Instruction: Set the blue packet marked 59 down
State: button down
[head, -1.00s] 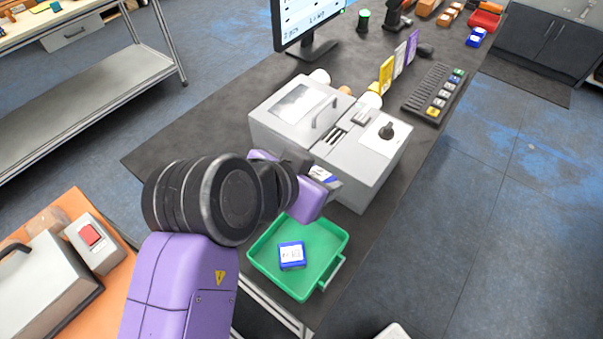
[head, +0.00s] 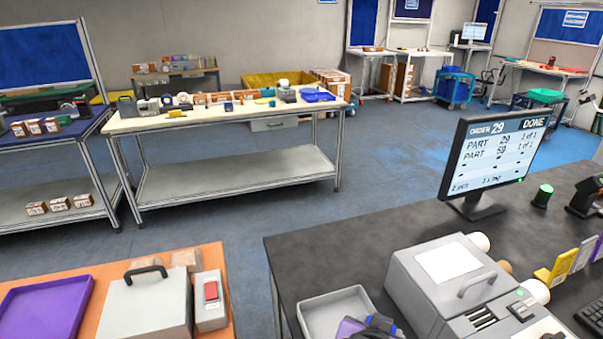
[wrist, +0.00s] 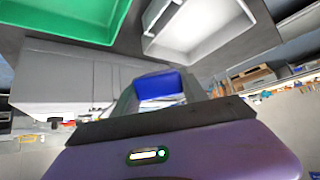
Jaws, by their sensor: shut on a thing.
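My gripper (wrist: 160,95) is shut on a blue packet (wrist: 158,85), which shows between its fingers in the wrist view with a white part below the blue. The number on it cannot be read. In the wrist view the green tray (wrist: 60,30) is at upper left and the grey tray (wrist: 235,35) at upper right; the packet appears apart from both.
The grey machine (head: 450,275) stands right of the grey tray. The monitor (head: 497,155) reads order 29, DONE, with parts 29 and 59 each 1 of 1. An orange-topped table (head: 235,300) with a grey case (head: 150,308) is at left. Bare dark bench (head: 330,255) lies behind the tray.

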jog(key=w+d+f+n, duration=0.1)
jog(key=w+f+y, duration=0.1)
jog(key=shift+d+f+n+t, duration=0.3)
jog(key=shift+d+f+n, duration=0.05)
jog(key=shift+d+n, duration=0.05)
jog(key=d, duration=0.1)
jog(key=d+f, duration=0.1)
jog(key=d, duration=0.1)
jog(key=shift+w+d+f, duration=0.1)
jog(key=shift+d+f, duration=0.1)
jog(key=shift+f, duration=0.05)
jog(key=shift+d, duration=0.4)
